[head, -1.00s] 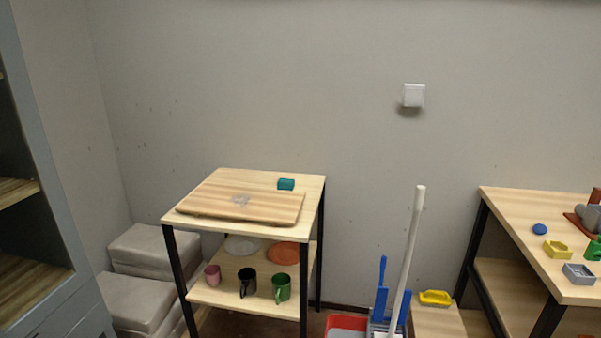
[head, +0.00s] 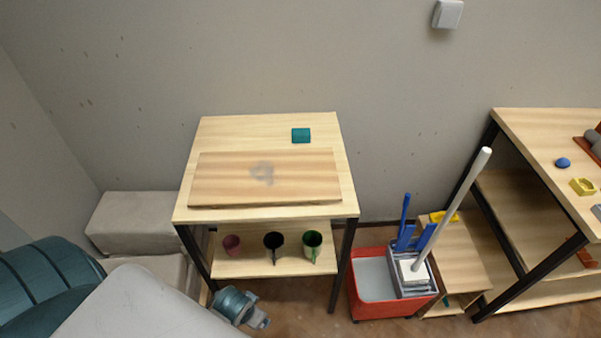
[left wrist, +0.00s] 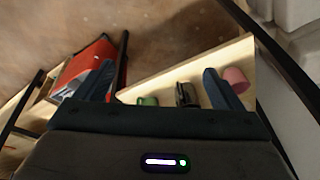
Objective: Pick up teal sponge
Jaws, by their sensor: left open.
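The teal sponge (head: 301,135) is a small block on the top of the small wooden table (head: 225,130), behind the board near the back right. My left arm comes in at the lower left of the head view, low in front of the table and well apart from the sponge. In the left wrist view my left gripper (left wrist: 160,85) has its two dark fingers spread, with nothing held between them. The sponge is not in the left wrist view. My right gripper is not in view.
A wooden board (head: 225,180) with a grey smudge covers the table's front. Pink (head: 232,245), black (head: 273,243) and green (head: 312,243) mugs stand on the shelf below. A red bucket (head: 385,307) with a mop stands right; grey blocks (head: 140,222) sit left.

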